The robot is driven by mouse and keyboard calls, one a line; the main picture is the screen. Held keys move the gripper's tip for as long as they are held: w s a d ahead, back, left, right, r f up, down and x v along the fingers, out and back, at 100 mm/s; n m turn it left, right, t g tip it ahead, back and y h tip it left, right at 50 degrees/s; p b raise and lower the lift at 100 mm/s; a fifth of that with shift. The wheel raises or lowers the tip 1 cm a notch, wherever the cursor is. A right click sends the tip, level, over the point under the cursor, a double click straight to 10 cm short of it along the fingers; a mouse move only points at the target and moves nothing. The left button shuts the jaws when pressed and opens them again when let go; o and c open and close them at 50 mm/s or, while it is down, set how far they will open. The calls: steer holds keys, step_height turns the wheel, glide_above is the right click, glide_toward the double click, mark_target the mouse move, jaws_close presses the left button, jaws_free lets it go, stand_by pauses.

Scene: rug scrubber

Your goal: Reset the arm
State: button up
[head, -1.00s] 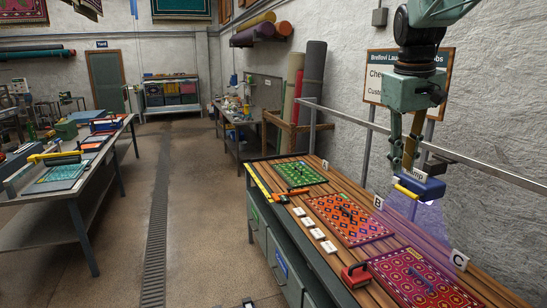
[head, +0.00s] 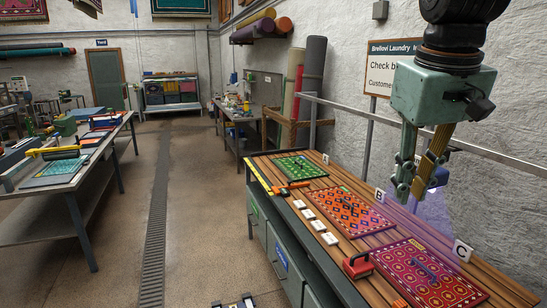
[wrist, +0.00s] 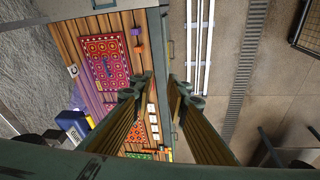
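My gripper (head: 412,188) hangs over the right side of the rug bench, fingers pointing down. In the wrist view my gripper (wrist: 157,92) has its two fingers apart with nothing between them. A blue lamp with a yellow handle (wrist: 76,125) is to the left of the fingers in the wrist view, apart from them. In the head view the lamp (head: 440,176) is mostly hidden behind my gripper, and a violet glow shows below it.
The bench carries a green rug (head: 300,168), an orange rug (head: 338,205) and a red-magenta rug (head: 415,275). A rail runs along the wall. The aisle floor (head: 205,210) is clear.

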steer(key=s+a+f+b, duration=0.2)
steer(key=s+f, duration=0.2)
steer(key=s, duration=0.4)
steer(key=s+a+f+m+b, duration=0.1)
steer(key=s+f+b, duration=0.1)
steer(key=s+f, duration=0.3)
steer(key=s+a+f+t+b, duration=0.1)
steer(key=s+f, duration=0.4)
steer(key=s, duration=0.5)
steer(key=shift+s+a+f+y+b, duration=0.3)
steer(key=shift+a+y+b, duration=0.1)
steer(key=shift+a+b, duration=0.35)
steer(key=shift+a+r, duration=0.1)
stand_by(1.0)
